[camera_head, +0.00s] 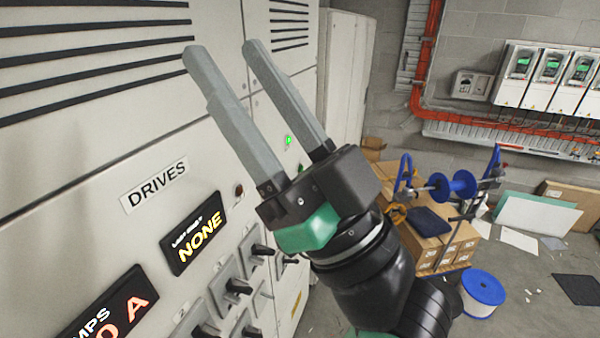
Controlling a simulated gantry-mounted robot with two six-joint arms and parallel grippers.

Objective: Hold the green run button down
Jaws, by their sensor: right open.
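A small lit green spot (288,140) shows on the pale cabinet front, in the gap between the fingers of my right gripper (220,46). I cannot tell whether it is the run button or a lamp. The right gripper is open, with its two long grey fingers apart and nothing between them. Its fingertips point up and to the left, in front of the slotted cabinet panels. The fingers hide part of the cabinet front. My left gripper is not in view.
The cabinet carries a DRIVES label (154,185), a display reading NONE (194,233), a second display (110,310), a small dark red round part (238,191) and several black-handled switches (238,287). Cardboard boxes (445,250) and a blue spool (482,291) stand at right.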

